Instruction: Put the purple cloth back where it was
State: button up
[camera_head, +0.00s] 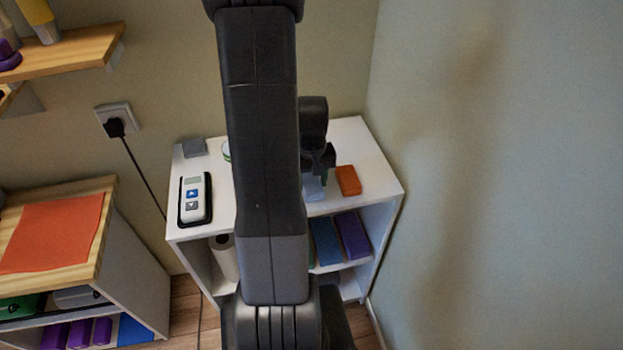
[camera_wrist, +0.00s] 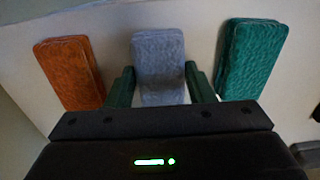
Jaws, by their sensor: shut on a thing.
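My gripper (camera_wrist: 160,70) is shut on a folded cloth (camera_wrist: 158,52) that looks grey to pale lavender in the wrist view. One finger is on each side of the cloth. A folded orange cloth (camera_wrist: 72,72) lies to the left of it and a folded green cloth (camera_wrist: 250,58) to the right, both apart from my fingers. In the head view my gripper (camera_head: 318,165) is over the white shelf unit's top, largely hidden by my arm. A pale bit of the held cloth (camera_head: 314,187) shows below it, left of the orange cloth (camera_head: 348,180). No strongly purple cloth shows on the top.
The white shelf unit (camera_head: 362,136) stands near the right wall. A handheld device in a dark tray (camera_head: 194,198) and a grey block (camera_head: 194,147) are on its left side. Blue (camera_head: 325,240) and purple (camera_head: 352,235) items stand inside. A wooden-topped cabinet (camera_head: 95,190) is at left.

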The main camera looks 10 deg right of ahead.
aim_at(312, 183)
jog(key=shift+f, duration=0.25)
jog(key=o, duration=0.9)
jog(key=shift+o, duration=0.2)
jog(key=shift+r, duration=0.1)
notch_tip(312, 183, up, 12)
jog(key=shift+r, duration=0.15)
